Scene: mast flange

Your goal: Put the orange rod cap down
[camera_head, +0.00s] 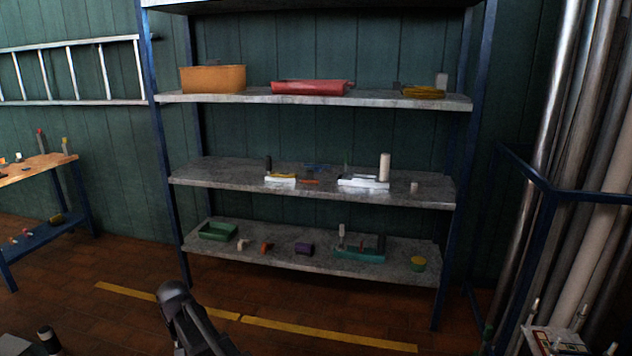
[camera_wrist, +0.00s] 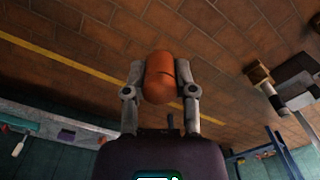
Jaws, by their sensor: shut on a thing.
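The orange rod cap (camera_wrist: 160,77) is in the wrist view, a rounded orange cylinder with a dark line on its side. My gripper (camera_wrist: 161,72) is shut on it, with one finger on each side. The cap is held above the brown tiled floor in this view, and nothing is seen touching it but the fingers. In the head view one of my grey arm links shows at the bottom, and neither the gripper nor the held cap can be made out there.
A shelf rack has a middle shelf (camera_head: 225,177) and a bottom shelf (camera_head: 320,262) with small items and bare patches. A blue-framed pipe rack (camera_head: 545,190) stands right.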

